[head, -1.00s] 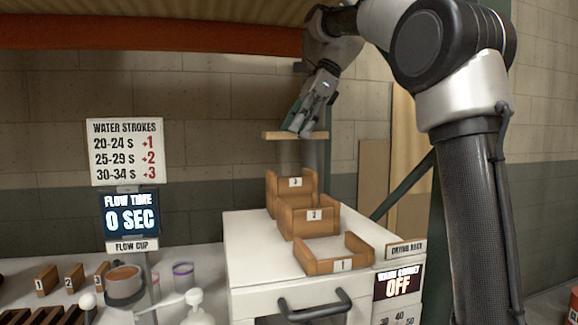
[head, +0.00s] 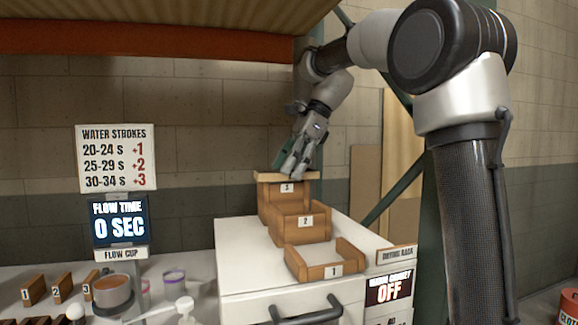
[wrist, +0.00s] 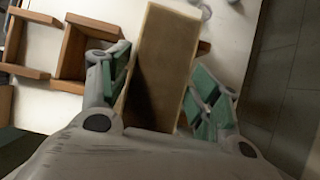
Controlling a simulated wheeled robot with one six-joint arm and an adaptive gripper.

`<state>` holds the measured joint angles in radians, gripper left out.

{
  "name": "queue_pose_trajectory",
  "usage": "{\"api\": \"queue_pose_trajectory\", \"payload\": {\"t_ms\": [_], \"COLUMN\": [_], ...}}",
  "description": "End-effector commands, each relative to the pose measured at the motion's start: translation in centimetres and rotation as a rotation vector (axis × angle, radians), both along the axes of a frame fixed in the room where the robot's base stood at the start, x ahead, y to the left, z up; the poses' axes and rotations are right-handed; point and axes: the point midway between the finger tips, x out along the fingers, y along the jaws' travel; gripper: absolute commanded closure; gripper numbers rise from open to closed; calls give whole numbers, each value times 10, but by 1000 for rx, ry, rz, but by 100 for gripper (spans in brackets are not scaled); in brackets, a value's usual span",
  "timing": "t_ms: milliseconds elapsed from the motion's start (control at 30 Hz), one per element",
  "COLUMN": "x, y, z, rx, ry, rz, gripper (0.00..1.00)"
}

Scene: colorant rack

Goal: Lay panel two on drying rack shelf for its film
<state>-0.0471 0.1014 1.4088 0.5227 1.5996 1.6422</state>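My gripper (head: 296,172) points down at the back of the white cabinet, its fingers on either side of a flat wooden panel (head: 268,177). In the wrist view the panel (wrist: 165,50) runs lengthwise between the green finger pads, which appear to meet its edges. No number shows on it. The drying rack has three stepped wooden shelves: shelf 1 (head: 313,271) in front, shelf 2 (head: 290,226) in the middle, shelf 3 (head: 271,208) at the back. The panel is level over the top of shelf 3; I cannot tell whether it touches.
The warm cabinet display (head: 388,288) reads OFF; the flow time display (head: 119,220) reads 0 SEC. Small wooden blocks numbered 1 (head: 33,290), 2 (head: 63,287) and 3 (head: 91,284) stand left beside a flow cup (head: 112,292). An orange beam (head: 150,40) crosses overhead.

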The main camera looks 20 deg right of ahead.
Motion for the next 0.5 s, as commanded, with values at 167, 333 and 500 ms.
{"api": "queue_pose_trajectory", "payload": {"t_ms": [167, 333, 500], "x": [0, 0, 1], "y": [0, 0, -4], "z": [0, 0, 10], "rx": [0, 0, 0], "ry": [0, 0, -2], "rz": [0, 0, 0], "gripper": [21, 21, 21]}}
